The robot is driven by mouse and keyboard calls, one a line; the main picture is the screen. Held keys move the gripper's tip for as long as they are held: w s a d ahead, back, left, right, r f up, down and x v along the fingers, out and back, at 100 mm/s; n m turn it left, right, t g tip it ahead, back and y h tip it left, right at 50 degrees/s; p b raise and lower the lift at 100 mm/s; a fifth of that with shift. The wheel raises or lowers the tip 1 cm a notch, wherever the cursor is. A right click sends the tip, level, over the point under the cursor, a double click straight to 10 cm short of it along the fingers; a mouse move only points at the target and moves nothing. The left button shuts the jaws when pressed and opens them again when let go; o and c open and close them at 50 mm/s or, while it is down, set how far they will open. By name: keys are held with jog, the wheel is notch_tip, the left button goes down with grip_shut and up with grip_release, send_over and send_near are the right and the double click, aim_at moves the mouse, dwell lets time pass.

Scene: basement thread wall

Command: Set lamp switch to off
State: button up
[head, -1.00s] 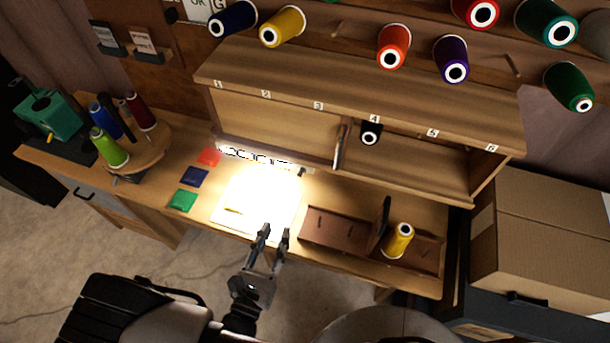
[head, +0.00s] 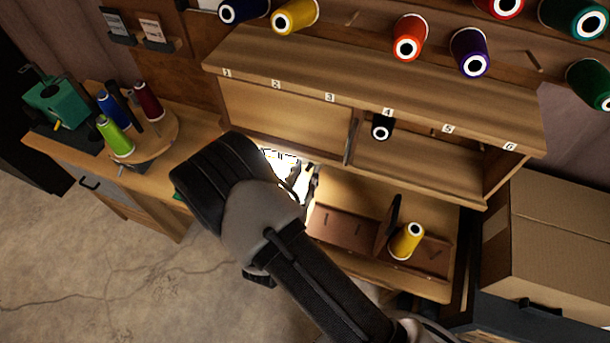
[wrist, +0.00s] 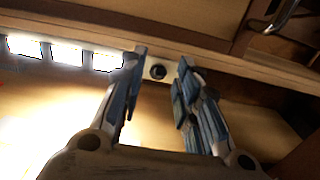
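The lamp is a lit strip under the shelf; its bright segments (wrist: 62,52) show at the left in the wrist view, and its glow (head: 284,157) shows beside my arm in the head view. The lamp switch (wrist: 158,71) is a small dark round knob on a pale plate at the right end of the strip. My gripper (wrist: 160,62) is open, with one fingertip on each side of the switch in the wrist view. I cannot tell whether the fingers touch it. In the head view my arm hides the switch and most of my gripper.
A wooden cabinet (head: 372,82) with numbered slots overhangs the bench. A brown tray (head: 340,228) with a yellow spool (head: 406,241) is to the right. A round stand (head: 160,138) with spools is at the left. A metal handle (wrist: 283,14) shows above right of the gripper.

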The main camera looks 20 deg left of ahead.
jog(key=shift+w, duration=0.15)
jog(key=shift+c, duration=0.4)
grip_shut()
